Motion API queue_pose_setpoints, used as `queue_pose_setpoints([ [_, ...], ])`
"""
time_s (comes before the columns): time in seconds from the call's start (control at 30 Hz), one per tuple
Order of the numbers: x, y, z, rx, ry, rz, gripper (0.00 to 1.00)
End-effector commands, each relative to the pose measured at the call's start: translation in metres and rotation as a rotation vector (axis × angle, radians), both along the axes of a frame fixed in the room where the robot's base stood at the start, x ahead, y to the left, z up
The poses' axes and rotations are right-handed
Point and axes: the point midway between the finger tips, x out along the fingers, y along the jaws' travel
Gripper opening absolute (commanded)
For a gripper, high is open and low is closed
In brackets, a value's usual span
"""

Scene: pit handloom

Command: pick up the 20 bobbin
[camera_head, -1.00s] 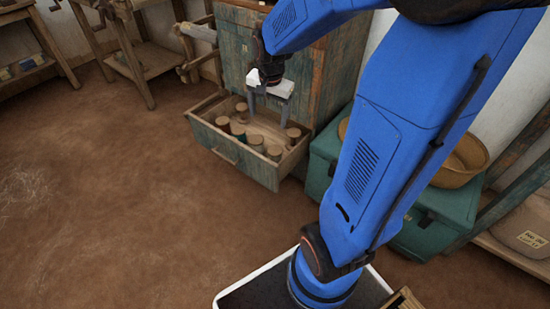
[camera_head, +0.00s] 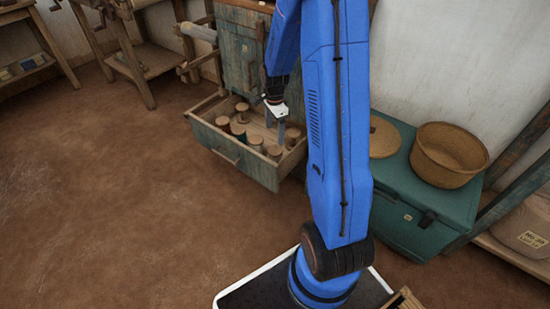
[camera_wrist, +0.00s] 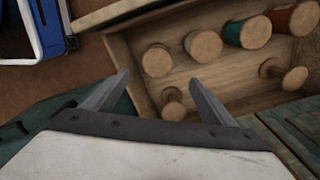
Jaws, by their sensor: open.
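An open wooden drawer (camera_head: 237,166) holds several bobbins with round wooden ends; I can read no number, so I cannot tell which is the 20 bobbin. My gripper (camera_head: 275,131) is open and empty over the drawer's right part. In the wrist view, one bobbin (camera_wrist: 172,104) shows between the open fingers (camera_wrist: 158,80), below them. A pale bobbin (camera_wrist: 157,60) stands just beyond the fingertips, with another pale bobbin (camera_wrist: 204,44) beside it. A green bobbin (camera_wrist: 247,32) and an orange-red bobbin (camera_wrist: 298,18) follow in that row. A thin-stemmed bobbin (camera_wrist: 286,74) stands apart at right.
The drawer belongs to a worn wooden cabinet (camera_head: 240,68). A teal chest (camera_head: 405,190) stands to the right with a woven basket (camera_head: 447,158) on top. Wooden frames (camera_head: 135,65) stand at the back left. The brown floor (camera_head: 110,200) in front is clear.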

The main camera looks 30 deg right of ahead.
Motion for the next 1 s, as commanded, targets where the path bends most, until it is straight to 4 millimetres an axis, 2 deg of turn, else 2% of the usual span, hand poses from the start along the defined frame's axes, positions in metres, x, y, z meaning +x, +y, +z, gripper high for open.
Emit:
queue_pose_setpoints([
  [0.53,-0.002,0.001,-0.092,0.001,0.004,0.003,0.78],
  [0.7,-0.001,0.001,-0.108,0.000,0.002,0.003,0.78],
  [0.87,-0.001,0.001,-0.114,0.000,0.001,0.003,0.78],
  [1.0,-0.004,0.002,-0.129,0.001,0.004,0.003,0.78],
])
